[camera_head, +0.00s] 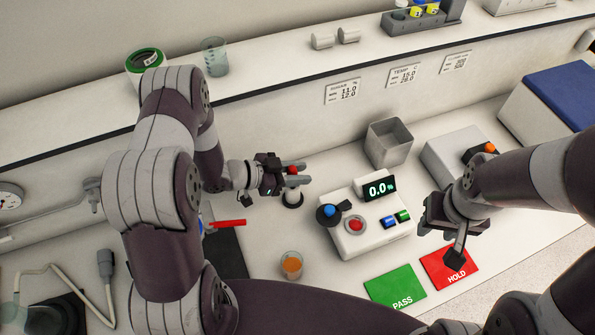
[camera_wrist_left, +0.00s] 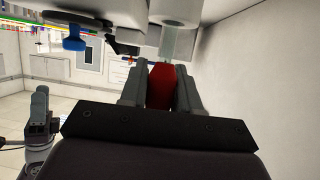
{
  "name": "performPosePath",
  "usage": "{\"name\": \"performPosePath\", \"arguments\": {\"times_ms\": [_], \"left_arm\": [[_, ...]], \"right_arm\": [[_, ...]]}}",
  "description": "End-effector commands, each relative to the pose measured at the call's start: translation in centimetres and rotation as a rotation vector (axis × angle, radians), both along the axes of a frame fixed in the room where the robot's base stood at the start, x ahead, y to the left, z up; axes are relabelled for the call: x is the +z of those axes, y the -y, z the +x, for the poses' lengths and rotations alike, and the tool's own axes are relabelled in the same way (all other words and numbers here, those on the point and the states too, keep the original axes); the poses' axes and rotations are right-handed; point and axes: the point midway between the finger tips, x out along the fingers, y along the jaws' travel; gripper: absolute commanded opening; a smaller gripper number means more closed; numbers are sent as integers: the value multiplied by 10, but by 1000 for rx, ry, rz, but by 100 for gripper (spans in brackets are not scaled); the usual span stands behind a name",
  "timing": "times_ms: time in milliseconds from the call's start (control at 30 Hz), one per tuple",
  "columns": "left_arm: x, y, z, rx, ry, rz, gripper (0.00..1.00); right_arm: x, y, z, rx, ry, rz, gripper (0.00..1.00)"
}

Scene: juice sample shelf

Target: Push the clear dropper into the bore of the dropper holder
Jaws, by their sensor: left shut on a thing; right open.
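My left gripper (camera_head: 299,172) is shut on the red bulb of the clear dropper (camera_head: 292,170). In the left wrist view the red bulb (camera_wrist_left: 160,86) sits between the two fingers, with the clear tube (camera_wrist_left: 178,42) beyond it. How deep the tube is in the bore is hidden. My right gripper (camera_head: 446,228) is open above the red HOLD card, away from the dropper.
A white meter (camera_head: 345,235) reading 0.0 stands right of the holder. A cup of orange juice (camera_head: 291,265) is in front. A metal bin (camera_head: 389,143) stands behind. Green PASS (camera_head: 395,286) and red HOLD (camera_head: 450,268) cards lie at front right. A dark mat (camera_head: 228,252) lies left.

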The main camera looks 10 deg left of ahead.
Motion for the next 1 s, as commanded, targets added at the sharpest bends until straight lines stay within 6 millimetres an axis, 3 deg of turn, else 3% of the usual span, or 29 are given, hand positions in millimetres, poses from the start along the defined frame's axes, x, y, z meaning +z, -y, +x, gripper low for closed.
{"name": "performPosePath", "arguments": {"times_ms": [267,300,367,400,733,900,1000], "left_arm": [[-3,0,0,0,0,0,19],[-3,0,0,0,0,0,38],[-3,0,0,0,0,0,57],[-3,0,0,0,0,0,61],[2,0,1,0,3,1,61],[33,0,1,-1,7,2,61],[50,25,-8,-7,4,1,61]], "right_arm": [[-2,0,0,0,0,0,43],[-2,0,0,0,0,0,43],[-2,0,0,0,0,0,43],[-2,0,0,0,0,0,43],[-4,0,0,0,0,0,43],[-14,0,0,0,0,0,43],[-21,0,0,0,0,0,43]]}}
